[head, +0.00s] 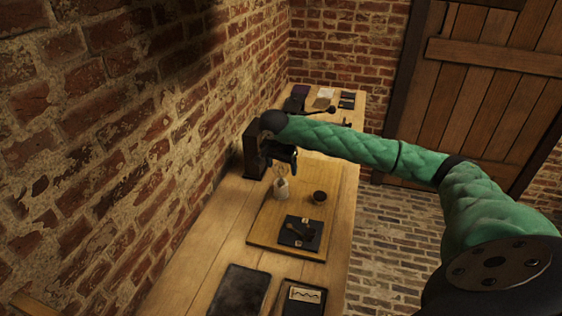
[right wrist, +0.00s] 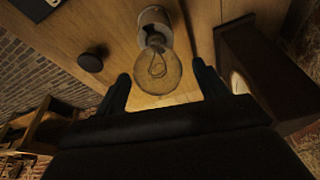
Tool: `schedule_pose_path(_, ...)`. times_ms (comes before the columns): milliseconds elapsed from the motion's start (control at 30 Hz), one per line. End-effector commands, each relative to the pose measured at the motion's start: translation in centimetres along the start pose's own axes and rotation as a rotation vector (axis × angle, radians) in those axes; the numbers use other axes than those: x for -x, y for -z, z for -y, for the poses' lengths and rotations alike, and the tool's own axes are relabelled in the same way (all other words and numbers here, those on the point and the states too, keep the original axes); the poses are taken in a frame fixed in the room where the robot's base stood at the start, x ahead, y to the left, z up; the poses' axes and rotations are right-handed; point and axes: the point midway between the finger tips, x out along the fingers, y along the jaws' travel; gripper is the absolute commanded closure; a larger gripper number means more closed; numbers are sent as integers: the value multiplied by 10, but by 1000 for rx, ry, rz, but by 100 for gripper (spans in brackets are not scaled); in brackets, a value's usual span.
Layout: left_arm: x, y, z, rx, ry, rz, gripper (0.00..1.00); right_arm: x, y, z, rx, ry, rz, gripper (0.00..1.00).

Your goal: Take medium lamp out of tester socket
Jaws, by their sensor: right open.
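The lamp (right wrist: 158,72) is a clear round glass bulb with a visible filament. It sits in a pale round tester socket (right wrist: 153,20) on the board. In the head view the lamp (head: 282,171) shows just above the whitish socket (head: 282,190), below my right gripper (head: 284,157). In the right wrist view my right gripper (right wrist: 160,75) is open, with one dark finger on each side of the bulb. I see gaps between fingers and glass; contact is not visible. My left gripper is not in view.
A dark wooden case (head: 253,150) stands close beside the gripper, near the brick wall. A dark tray (head: 240,291) lies nearer on the bench.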

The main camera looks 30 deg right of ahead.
Motion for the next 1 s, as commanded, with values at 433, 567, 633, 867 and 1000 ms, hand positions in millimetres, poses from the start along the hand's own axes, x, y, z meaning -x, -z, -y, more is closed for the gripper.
schedule_pose_path(433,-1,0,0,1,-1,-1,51,-1,0,0,0,0,0,59)
schedule_pose_path(567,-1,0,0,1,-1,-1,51,-1,0,0,0,0,0,80)
schedule_pose_path(633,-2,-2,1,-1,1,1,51,-1,0,0,4,1,0,80)
schedule_pose_path(867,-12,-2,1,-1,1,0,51,-3,0,0,73,20,-2,80)
schedule_pose_path(1000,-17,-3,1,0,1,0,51,-2,0,0,125,36,-1,80)
